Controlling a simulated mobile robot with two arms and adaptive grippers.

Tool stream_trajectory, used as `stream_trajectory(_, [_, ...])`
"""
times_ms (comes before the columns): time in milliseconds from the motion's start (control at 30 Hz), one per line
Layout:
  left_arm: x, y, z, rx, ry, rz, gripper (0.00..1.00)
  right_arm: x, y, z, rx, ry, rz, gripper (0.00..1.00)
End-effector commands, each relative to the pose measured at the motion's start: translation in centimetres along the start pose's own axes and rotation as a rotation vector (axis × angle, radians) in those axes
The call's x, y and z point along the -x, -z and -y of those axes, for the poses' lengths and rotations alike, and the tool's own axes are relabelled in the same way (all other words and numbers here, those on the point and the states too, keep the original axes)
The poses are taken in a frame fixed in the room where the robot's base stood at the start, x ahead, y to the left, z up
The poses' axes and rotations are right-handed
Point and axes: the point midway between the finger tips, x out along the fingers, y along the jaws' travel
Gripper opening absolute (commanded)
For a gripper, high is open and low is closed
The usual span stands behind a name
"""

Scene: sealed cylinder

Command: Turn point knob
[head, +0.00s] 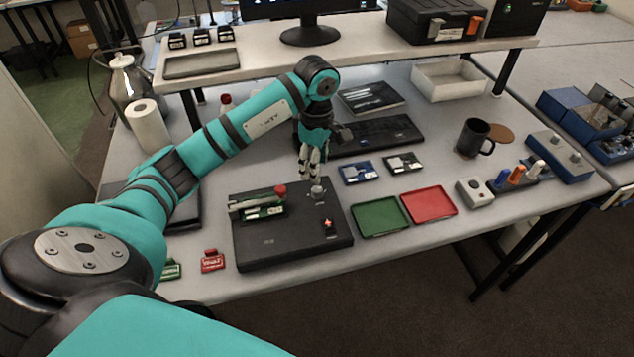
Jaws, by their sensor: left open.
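A black test box (270,247) lies on the table at the middle front. On its top are a small grey knob (318,192) near the back right edge, a small orange-red control (328,224) nearer the front, and a clamp with a red knob (279,191) at the left over a green board (264,212). I cannot tell which control is the point knob. My left gripper (311,170) points down just above the grey knob. It is open, with nothing seen in it; contact with the knob cannot be told. My right gripper is not in view.
Green (380,216) and red (429,204) trays lie right of the box. Small boards (356,171) and a keyboard (377,136) lie behind. A dark mug (474,138) stands further right. Red (212,262) and green (171,270) tags lie at the front left.

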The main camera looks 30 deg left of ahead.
Motion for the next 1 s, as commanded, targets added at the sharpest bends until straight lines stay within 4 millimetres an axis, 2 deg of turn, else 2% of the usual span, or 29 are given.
stream_trajectory(33, [-0.9, -0.1, 0.1, 0.001, 0.006, 0.002, 0.49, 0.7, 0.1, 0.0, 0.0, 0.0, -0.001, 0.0])
stream_trajectory(200, [-4.4, -0.1, 0.1, 0.0, 0.006, 0.002, 0.49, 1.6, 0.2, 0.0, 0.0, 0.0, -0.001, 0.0])
stream_trajectory(400, [-7.1, -0.1, 0.0, 0.0, 0.002, 0.003, 0.49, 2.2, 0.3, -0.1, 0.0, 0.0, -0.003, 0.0])
stream_trajectory(600, [-8.0, -0.1, 0.0, -0.001, 0.0, 0.002, 0.49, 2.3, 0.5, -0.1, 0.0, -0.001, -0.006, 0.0])
stream_trajectory(833, [-8.0, -0.1, 0.0, -0.001, -0.001, 0.002, 0.48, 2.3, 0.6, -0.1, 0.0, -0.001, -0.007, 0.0])
stream_trajectory(1000, [-8.0, -0.1, 0.0, -0.001, -0.001, 0.002, 0.26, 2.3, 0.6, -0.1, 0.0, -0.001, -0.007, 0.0])
